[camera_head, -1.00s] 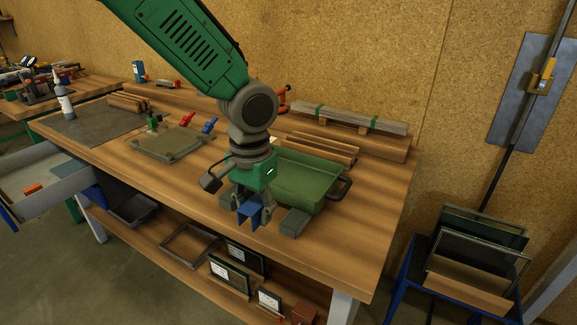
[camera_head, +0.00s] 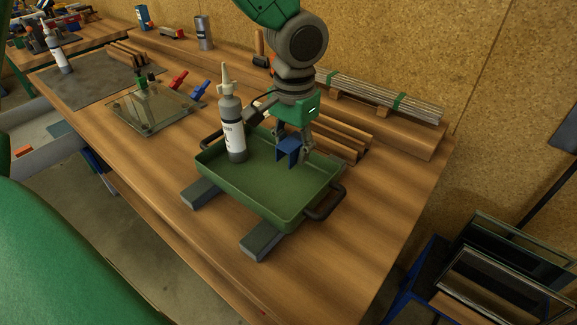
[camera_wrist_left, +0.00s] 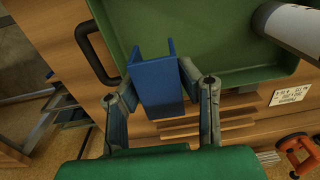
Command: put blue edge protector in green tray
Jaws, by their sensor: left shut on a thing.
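The blue edge protector (camera_head: 288,152) is a small U-shaped channel. My left gripper (camera_head: 294,140) is shut on it and holds it over the far right part of the green tray (camera_head: 235,192). In the left wrist view the edge protector (camera_wrist_left: 157,84) sits between the two fingers of my left gripper (camera_wrist_left: 160,95), with the tray (camera_wrist_left: 200,48) beyond it. I cannot tell how far it is above the tray floor. The tray rests on grey blocks and has dark handles. My right gripper is not in view.
A white-and-grey bottle (camera_head: 231,115) stands upright at the tray's far left part. Wooden strips (camera_head: 345,132) lie behind the tray, and a bundle of bars (camera_head: 380,95) lies farther back. A glass plate with clamps (camera_head: 152,110) is to the left. The bench front right is clear.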

